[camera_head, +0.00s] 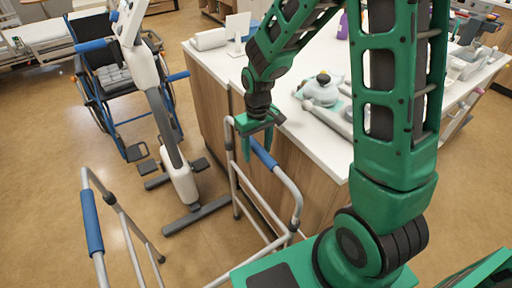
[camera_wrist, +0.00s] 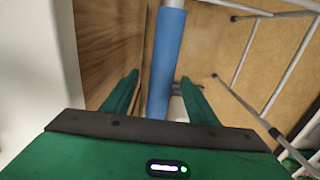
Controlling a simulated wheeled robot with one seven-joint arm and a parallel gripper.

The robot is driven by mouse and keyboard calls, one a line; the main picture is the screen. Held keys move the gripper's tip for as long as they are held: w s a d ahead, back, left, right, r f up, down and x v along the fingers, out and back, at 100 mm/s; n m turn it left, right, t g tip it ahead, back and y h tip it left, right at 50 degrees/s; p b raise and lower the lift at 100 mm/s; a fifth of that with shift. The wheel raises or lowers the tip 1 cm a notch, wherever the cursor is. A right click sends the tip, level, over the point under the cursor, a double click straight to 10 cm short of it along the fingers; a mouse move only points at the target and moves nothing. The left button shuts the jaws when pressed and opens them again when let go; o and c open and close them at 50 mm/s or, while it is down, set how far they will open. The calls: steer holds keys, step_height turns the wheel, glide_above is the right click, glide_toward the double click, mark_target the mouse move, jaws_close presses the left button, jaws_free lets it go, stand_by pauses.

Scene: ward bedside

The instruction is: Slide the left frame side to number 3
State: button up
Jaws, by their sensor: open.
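A grey tubular walking frame has two sides with blue grips. One side, with its blue grip (camera_head: 263,152), stands beside the counter in the head view. The other side, with its blue grip (camera_head: 91,222), is at the lower left. I cannot tell which of them the task calls left. My green gripper (camera_head: 257,152) is open and points down at the grip beside the counter. In the wrist view this blue grip (camera_wrist: 168,50) runs between the two spread fingers, with gaps showing on both sides. No number marks can be read in either view.
The wood-sided counter (camera_head: 215,105) is close beside the gripper. Open floor (camera_head: 45,130) lies at the left.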

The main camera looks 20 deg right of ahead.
steer(key=c, duration=1.2)
steer(key=shift+r, duration=0.15)
steer(key=shift+r, duration=1.2)
steer(key=o, duration=1.2)
steer(key=shift+r, duration=3.45)
